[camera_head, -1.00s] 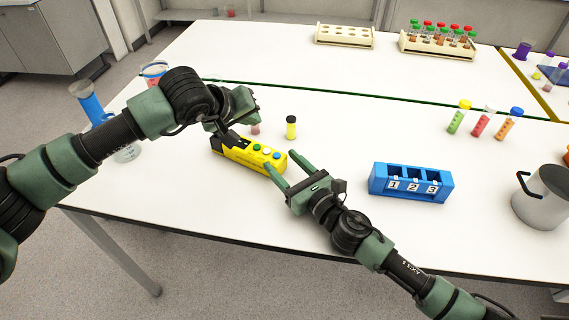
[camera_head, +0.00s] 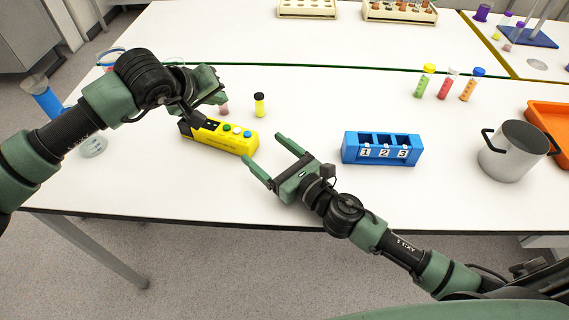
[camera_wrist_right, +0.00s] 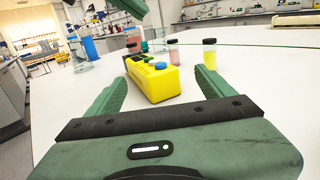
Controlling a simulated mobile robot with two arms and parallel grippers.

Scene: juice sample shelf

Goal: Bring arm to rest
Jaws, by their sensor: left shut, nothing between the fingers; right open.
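My left gripper (camera_head: 208,100) is shut and empty, above the back left part of the yellow button box (camera_head: 222,139). Its fingers are partly hidden by its own wrist, so I cannot tell whether it touches the box. My right gripper (camera_head: 264,160) is open and empty over the table, just in front and to the right of the yellow box. In the right wrist view its two fingers (camera_wrist_right: 165,80) stand wide apart, with the yellow box (camera_wrist_right: 154,84) seen beyond and between them.
A yellow vial (camera_head: 259,105) and a pink vial (camera_head: 224,109) stand behind the box. A blue numbered rack (camera_head: 381,148), a steel pot (camera_head: 512,150) and an orange tray (camera_head: 548,124) are to the right. Three capped tubes (camera_head: 447,86) stand behind the rack. The front table edge is bare.

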